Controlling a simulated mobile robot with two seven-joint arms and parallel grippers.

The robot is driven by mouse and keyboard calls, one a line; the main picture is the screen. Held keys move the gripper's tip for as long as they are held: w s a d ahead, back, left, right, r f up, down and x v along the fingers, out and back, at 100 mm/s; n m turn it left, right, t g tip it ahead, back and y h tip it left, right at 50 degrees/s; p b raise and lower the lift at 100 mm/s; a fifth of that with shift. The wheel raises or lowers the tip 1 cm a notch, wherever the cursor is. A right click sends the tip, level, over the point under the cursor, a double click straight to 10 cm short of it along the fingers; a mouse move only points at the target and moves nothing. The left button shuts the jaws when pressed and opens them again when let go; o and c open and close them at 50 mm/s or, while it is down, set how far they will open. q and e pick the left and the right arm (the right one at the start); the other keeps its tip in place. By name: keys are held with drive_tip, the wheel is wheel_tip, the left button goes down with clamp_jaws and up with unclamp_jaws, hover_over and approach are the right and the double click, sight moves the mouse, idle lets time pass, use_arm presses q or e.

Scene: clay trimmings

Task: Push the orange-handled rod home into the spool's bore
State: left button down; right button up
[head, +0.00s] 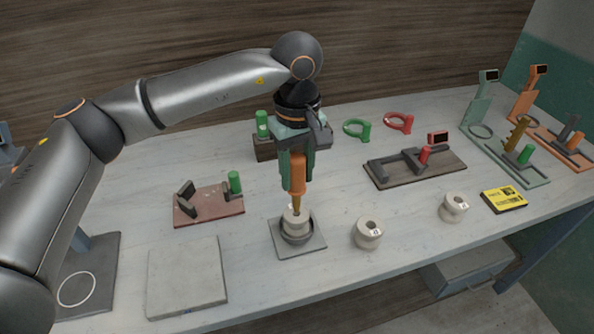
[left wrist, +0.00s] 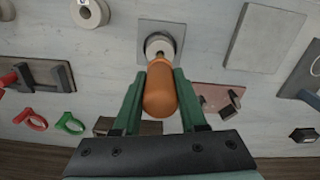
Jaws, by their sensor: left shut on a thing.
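My left gripper (head: 297,170) points down and is shut on the orange handle (head: 297,182) of the rod. The handle also shows between the green fingers in the left wrist view (left wrist: 160,92). A brass shaft (head: 296,201) runs down from the handle to the top of a pale spool (head: 294,223). The spool sits in a dark round holder on a square grey plate (head: 313,246). A short length of shaft shows above the spool. The shaft's lower end is hidden, so I cannot tell how deep it sits. My right gripper is not in view.
Two more pale spools (head: 368,235) (head: 454,208) stand to the right. A reddish fixture board (head: 210,211) and a bare grey slab (head: 187,280) lie to the left. A dark fixture board (head: 440,170) and a yellow-black box (head: 504,199) are further right.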

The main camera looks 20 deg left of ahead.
sight(297, 202)
use_arm(q)
drive_tip(key=shift+f+b, duration=1.15)
drive_tip(key=shift+f, duration=0.3)
drive_tip(key=shift+f+b, duration=1.55)
drive_tip(key=shift+b, duration=0.65)
idle(4.3)
